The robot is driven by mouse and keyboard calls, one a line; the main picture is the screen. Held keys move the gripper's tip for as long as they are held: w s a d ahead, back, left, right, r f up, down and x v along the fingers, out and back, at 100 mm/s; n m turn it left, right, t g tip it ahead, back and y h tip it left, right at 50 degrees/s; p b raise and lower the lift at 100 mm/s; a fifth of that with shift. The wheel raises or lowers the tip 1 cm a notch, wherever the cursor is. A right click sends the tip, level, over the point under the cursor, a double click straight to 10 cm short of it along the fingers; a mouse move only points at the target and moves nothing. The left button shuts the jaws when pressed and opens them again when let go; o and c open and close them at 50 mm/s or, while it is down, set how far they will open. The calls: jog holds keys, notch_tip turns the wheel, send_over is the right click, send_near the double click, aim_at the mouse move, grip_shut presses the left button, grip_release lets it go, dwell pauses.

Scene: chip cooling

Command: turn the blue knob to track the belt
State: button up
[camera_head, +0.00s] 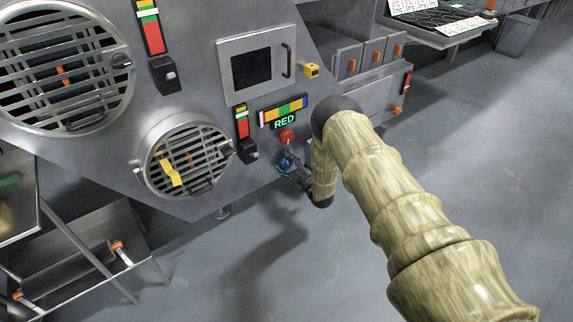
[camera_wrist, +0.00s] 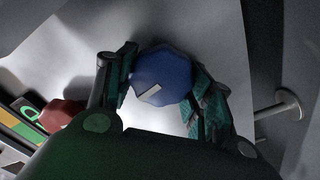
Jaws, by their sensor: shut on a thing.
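The blue knob (camera_wrist: 165,72) fills the space between my gripper's two fingers in the wrist view. It has a faceted blue face with a pale pointer mark that slants low toward the left. My gripper (camera_wrist: 163,85) is shut on the knob, one finger on each side of it. In the head view the knob (camera_head: 285,163) is a small blue spot on the grey machine's lower front, with my gripper (camera_head: 292,170) at it. My arm hides the area just right of it.
A round grated port (camera_head: 187,160) with a yellow tag is to the left. A metal stand (camera_head: 80,262) is at lower left. The floor below is clear.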

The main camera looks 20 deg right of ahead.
jog(key=shift+f, duration=0.1)
jog(key=o, duration=1)
jog(key=shift+o, duration=0.2)
jog(key=shift+s, duration=0.15)
jog(key=v, duration=1.1)
jog(key=shift+s+d, duration=0.15)
jog(key=shift+s, duration=0.25)
